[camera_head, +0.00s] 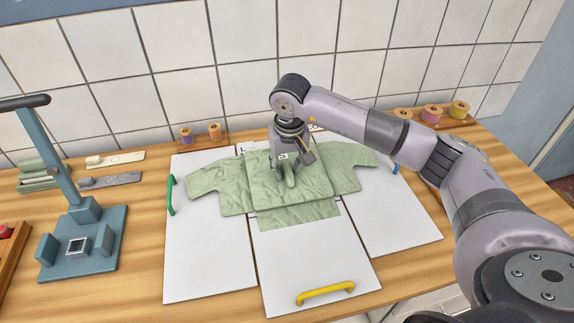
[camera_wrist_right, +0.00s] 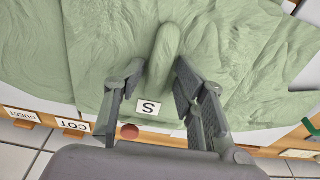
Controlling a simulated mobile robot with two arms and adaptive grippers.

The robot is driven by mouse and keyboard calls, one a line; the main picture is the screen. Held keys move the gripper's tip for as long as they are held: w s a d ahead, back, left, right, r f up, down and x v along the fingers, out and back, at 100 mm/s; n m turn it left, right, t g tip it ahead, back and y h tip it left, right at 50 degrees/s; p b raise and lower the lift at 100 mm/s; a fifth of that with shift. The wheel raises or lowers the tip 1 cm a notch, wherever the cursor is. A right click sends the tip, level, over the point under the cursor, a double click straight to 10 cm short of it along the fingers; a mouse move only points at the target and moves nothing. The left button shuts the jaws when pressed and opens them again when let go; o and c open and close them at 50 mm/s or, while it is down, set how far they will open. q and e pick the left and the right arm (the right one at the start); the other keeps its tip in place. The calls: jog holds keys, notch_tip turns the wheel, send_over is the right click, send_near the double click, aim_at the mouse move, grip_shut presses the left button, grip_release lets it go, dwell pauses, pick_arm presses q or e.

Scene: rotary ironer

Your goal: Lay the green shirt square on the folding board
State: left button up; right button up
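The green shirt (camera_head: 230,180) lies spread over the upper part of the white folding board (camera_head: 315,255), sleeves out to both sides. It sits a little turned, with wrinkles and a lower layer showing at the front. My right gripper (camera_head: 287,172) is low over the middle of the shirt, pointing down. In the right wrist view its fingers (camera_wrist_right: 158,72) are parted either side of a raised green ridge (camera_wrist_right: 165,50) of cloth. A white "S" tag (camera_wrist_right: 149,107) lies beside the ridge. Firm contact of the fingers with the ridge cannot be told. My left gripper is out of view.
The board has a green handle (camera_head: 170,195), a yellow handle (camera_head: 325,292) and a blue one at right. A blue press stand (camera_head: 82,240) is at left. Thread spools (camera_head: 432,112) stand by the tiled wall. The board's front panels are bare.

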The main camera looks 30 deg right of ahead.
aim_at(288, 173)
notch_tip(288, 173, up, 12)
jog(key=s+b, duration=0.1)
jog(key=b, duration=0.1)
jog(key=shift+s+a, duration=0.2)
jog(key=shift+s, duration=0.05)
dwell(0.4)
